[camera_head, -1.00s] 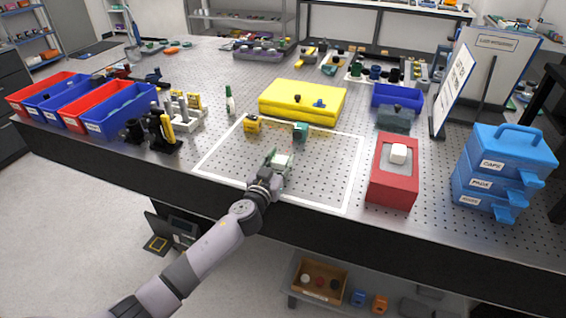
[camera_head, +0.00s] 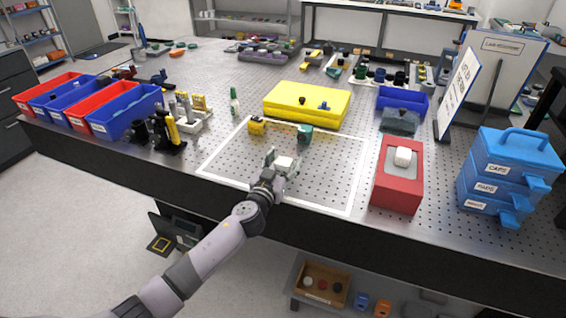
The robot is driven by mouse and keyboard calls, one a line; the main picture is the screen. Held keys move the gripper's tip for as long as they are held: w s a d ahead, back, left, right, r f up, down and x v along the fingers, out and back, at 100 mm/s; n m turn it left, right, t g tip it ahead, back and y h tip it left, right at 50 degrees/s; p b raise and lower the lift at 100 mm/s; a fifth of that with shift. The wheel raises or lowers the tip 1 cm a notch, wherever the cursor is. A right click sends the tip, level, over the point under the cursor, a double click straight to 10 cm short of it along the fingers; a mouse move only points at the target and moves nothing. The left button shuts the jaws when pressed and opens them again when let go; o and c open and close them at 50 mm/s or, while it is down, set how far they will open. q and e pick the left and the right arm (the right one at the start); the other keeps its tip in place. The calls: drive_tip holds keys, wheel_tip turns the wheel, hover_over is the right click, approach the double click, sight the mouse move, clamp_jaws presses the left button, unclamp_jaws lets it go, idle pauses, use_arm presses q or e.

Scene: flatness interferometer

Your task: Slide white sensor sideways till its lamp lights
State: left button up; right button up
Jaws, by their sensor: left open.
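A small white block (camera_head: 285,162), which looks like the white sensor, is on the perforated table inside a white outlined rectangle. My left gripper (camera_head: 283,165) comes in from the front left. It is open, with its fingers at the sides of the white block; contact cannot be made out. A lit lamp cannot be made out on the block. My right gripper does not show.
A yellow case (camera_head: 306,104) lies behind the outline. A red box (camera_head: 398,190) with a white knob-like top stands to the right, beside blue stacked drawers (camera_head: 490,190). Black and yellow posts (camera_head: 166,132) stand to the left. The outline's front right is clear.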

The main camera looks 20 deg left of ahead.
use_arm(q)
drive_tip(key=shift+s, duration=0.1)
drive_tip(key=s, duration=1.1)
drive_tip(key=shift+s+a, duration=0.3)
drive_tip(key=shift+s, duration=0.1)
